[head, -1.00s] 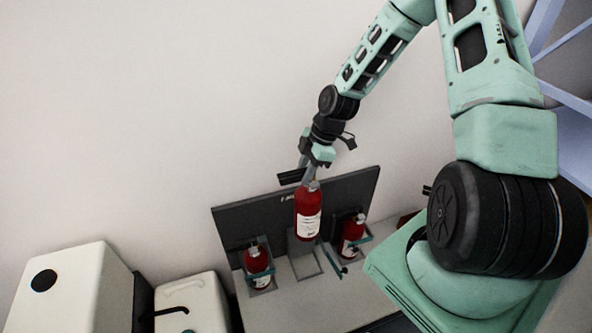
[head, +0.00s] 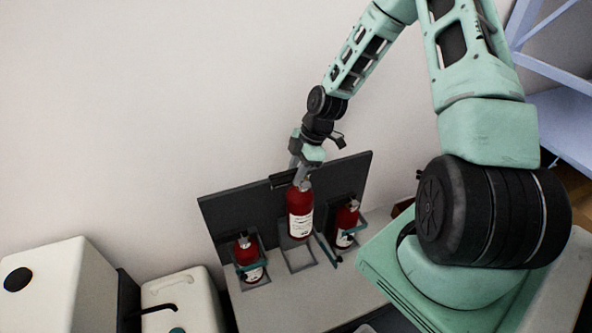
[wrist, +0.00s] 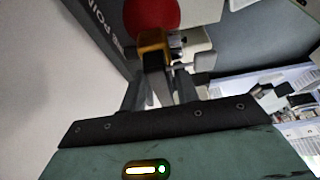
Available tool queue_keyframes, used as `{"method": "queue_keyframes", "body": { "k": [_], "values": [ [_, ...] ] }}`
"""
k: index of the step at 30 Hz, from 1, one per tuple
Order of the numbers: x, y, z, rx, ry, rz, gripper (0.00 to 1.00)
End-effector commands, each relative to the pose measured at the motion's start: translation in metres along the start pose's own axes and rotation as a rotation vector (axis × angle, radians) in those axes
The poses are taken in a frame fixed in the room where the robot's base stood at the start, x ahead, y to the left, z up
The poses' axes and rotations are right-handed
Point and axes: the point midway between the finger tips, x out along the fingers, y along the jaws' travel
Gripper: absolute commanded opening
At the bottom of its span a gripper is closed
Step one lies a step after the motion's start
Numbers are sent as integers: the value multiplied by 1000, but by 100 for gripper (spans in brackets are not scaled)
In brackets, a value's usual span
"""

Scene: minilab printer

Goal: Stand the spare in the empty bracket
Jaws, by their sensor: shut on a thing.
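The spare, a red fire extinguisher (head: 300,213) with a white label, hangs roughly upright from my gripper (head: 302,181). My gripper is shut on its neck. The empty bracket (head: 299,262), a grey frame with its teal-ended strap (head: 329,252) swung out to the right, is in the middle of the station. In the head view the extinguisher's bottom appears above the bracket's base and in front of its back plate; the exact gap is hard to tell. In the wrist view the red body (wrist: 152,14) and brass-coloured neck (wrist: 153,44) show beyond my gripper (wrist: 157,80).
Red extinguishers stand in the left bracket (head: 248,260) and right bracket (head: 345,222), with teal straps across them. A dark back panel (head: 229,212) rises behind. White containers (head: 60,290) stand at the left. A bluish shelf frame (head: 560,75) is at the upper right.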

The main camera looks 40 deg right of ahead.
Motion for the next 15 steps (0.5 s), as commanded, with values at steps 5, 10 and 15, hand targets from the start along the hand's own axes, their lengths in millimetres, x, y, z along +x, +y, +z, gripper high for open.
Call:
{"method": "queue_keyframes", "body": {
  "k": [5,10,15],
  "values": [
    [14,1,5,0,1,3,0],
    [26,1,10,-1,1,3,0],
    [37,1,14,-3,1,3,0]
  ]
}}
